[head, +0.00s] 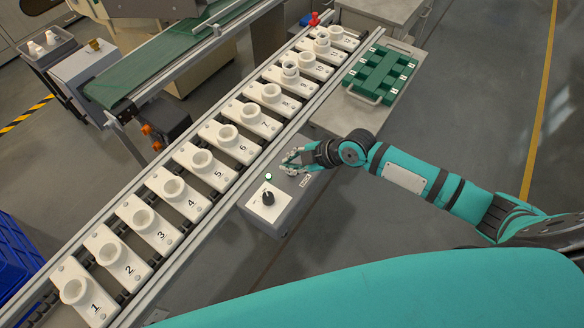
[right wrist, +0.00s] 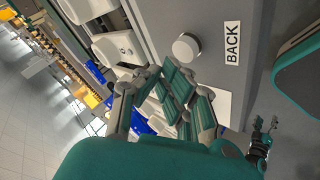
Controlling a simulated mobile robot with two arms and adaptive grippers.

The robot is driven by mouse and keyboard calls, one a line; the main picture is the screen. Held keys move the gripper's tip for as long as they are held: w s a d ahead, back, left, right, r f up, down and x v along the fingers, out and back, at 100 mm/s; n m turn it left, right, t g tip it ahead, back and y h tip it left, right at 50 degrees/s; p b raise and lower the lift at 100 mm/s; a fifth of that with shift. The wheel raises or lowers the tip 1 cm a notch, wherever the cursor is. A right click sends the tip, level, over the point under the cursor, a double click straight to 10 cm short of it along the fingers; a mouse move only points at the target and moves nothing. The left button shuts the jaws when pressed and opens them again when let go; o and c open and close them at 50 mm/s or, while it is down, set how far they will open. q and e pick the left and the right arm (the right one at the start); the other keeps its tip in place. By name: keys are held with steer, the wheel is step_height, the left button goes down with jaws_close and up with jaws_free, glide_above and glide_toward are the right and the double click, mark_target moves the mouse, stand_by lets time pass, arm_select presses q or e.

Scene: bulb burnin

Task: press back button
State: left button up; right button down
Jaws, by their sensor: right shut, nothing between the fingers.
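The back button is a pale round knob (right wrist: 186,47) on the grey control box, beside a white label reading BACK (right wrist: 232,43) in the right wrist view. A dark jointed part, likely my left gripper (right wrist: 262,138), shows small at the right of the wrist view.
A conveyor rail (head: 203,238) with numbered white sockets runs alongside. A green rack (head: 380,72) stands on a grey surface beyond. Open floor (head: 470,110) lies to the right.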

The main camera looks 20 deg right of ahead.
steer(key=shift+f, duration=0.1)
steer(key=shift+f+b, duration=0.35)
steer(key=shift+b, duration=0.1)
steer(key=shift+f+b, duration=0.45)
steer(key=shift+f, duration=0.05)
stand_by(0.8)
steer(key=shift+r, duration=0.15)
steer(key=shift+r+p, duration=0.7)
steer(key=shift+r, duration=0.1)
step_height(320, 180, up, 5)
steer(key=p, duration=0.4)
stand_by(0.8)
